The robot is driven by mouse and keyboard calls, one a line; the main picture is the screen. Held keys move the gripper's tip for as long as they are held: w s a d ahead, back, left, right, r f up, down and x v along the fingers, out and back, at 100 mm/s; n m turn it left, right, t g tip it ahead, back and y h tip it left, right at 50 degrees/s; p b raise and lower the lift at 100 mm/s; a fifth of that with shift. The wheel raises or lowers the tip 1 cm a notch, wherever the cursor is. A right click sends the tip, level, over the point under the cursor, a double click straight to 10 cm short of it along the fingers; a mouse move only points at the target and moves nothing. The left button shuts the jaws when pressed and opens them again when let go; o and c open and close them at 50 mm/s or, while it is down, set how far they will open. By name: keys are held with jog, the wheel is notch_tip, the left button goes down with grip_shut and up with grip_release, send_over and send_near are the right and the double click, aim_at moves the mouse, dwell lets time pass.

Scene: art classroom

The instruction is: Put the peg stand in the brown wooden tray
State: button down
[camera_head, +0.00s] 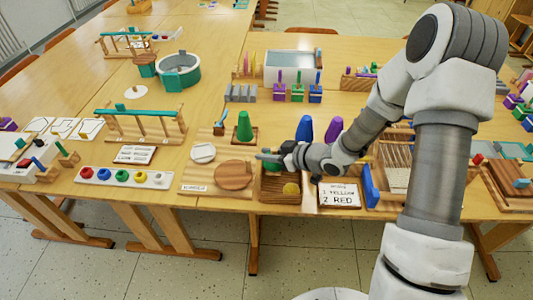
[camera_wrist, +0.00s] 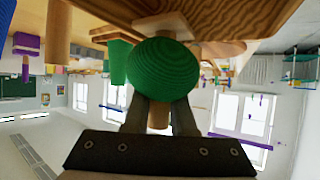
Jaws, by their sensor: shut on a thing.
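My gripper (camera_head: 270,157) is over the back of a small brown wooden tray (camera_head: 279,200) at the table's front edge. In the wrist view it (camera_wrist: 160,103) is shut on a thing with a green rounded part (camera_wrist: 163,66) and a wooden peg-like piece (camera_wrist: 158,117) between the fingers. This is probably the peg stand; its full shape is hidden. Whether the held thing touches the tray cannot be told.
A green cone (camera_head: 244,127) on a wooden base stands behind and left. A round brown disc (camera_head: 233,175) lies left of the tray. A blue cone (camera_head: 305,130) is behind. Open floor lies in front.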

jog(key=shift+f, duration=0.15)
jog(key=shift+f+b, duration=0.9)
jog(key=shift+f, duration=0.2)
jog(key=shift+f, duration=0.2)
dwell(0.7)
jog(key=shift+s+f+b, duration=0.1)
jog(key=shift+f+b, duration=0.2)
